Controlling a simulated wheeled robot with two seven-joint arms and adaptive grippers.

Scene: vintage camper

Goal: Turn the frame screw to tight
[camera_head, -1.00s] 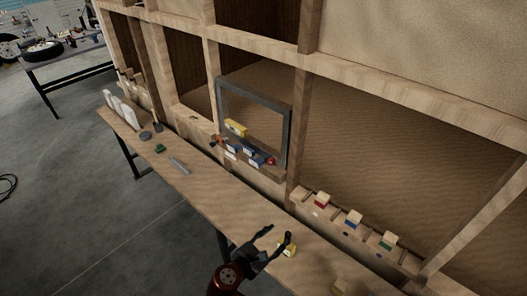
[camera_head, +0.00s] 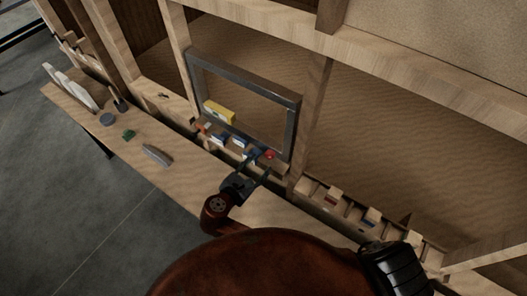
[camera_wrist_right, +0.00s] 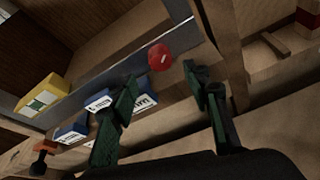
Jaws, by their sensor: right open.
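The grey metal frame (camera_head: 291,128) stands upright in the wooden wall opening. A round red knob, seemingly the frame screw (camera_head: 270,155), sits at its lower right corner. It shows larger in the right wrist view (camera_wrist_right: 160,57), with a small mark on its face. My right gripper (camera_head: 259,167) is open just in front of and below the red knob. In the right wrist view its two dark fingers (camera_wrist_right: 160,78) are spread, with the knob beyond the gap between their tips, seemingly apart from them. My left gripper is not in view.
A yellow block (camera_head: 219,112) sits at the frame's lower left. Blue blocks with white labels (camera_wrist_right: 70,133) line the ledge close to my left-hand finger. An orange-red piece (camera_wrist_right: 42,150) is farther left. The bench (camera_head: 185,180) is partly clear.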

